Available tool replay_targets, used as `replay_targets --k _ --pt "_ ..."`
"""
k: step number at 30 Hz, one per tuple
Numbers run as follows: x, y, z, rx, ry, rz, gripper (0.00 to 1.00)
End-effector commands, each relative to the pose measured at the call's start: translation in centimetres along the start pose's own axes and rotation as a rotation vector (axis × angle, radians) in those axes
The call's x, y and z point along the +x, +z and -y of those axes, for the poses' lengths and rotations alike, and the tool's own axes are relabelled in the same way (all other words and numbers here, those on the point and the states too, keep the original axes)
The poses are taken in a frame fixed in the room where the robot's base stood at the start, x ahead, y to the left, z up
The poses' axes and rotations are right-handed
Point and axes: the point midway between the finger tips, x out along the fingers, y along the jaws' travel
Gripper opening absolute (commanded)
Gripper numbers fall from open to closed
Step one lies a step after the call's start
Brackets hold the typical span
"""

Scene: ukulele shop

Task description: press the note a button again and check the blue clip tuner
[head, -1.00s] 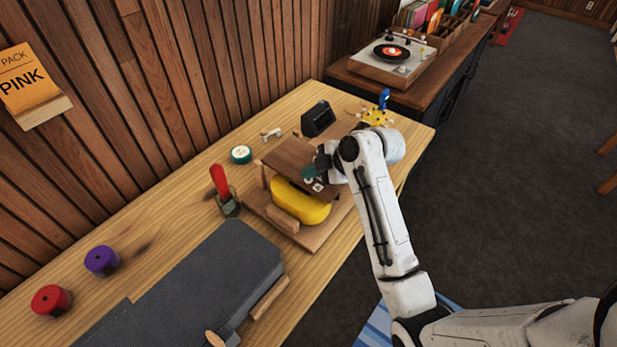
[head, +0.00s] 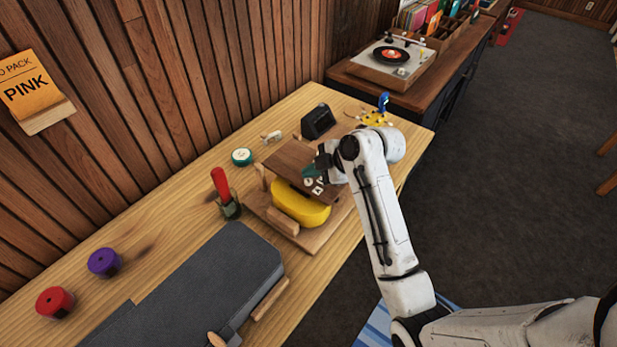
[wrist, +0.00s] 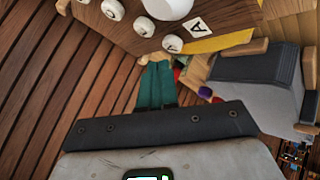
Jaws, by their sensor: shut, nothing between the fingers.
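A brown wooden board (head: 290,160) sits above the yellow body (head: 300,205) on a wooden stand. In the wrist view, white round knobs (wrist: 144,26) and a white tile marked A (wrist: 195,26) show on the board; I cannot tell for sure which one is the note A button. My gripper (head: 316,172) is at the board's right side, beside small white pieces. Its teal fingers (wrist: 157,70) are shut and empty, and contact is unclear. The blue clip tuner (head: 383,102) stands at the bench's far end by a yellow piece (head: 373,118). Its display is unreadable.
A black device (head: 318,121) and a teal round tin (head: 242,157) lie behind the board. A red-handled tool (head: 221,187) stands left of the stand. A dark grey case (head: 205,290) fills the near bench. Red (head: 55,302) and purple (head: 104,262) spools sit at left.

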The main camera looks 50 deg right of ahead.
Motion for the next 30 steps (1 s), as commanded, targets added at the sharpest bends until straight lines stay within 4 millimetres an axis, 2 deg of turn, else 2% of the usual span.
replay_targets --k 11,30 --pt "-0.2 -0.1 -0.2 -0.001 0.001 0.000 0.00" --pt "-3.6 -2.6 -2.6 -0.001 0.000 0.000 0.00"
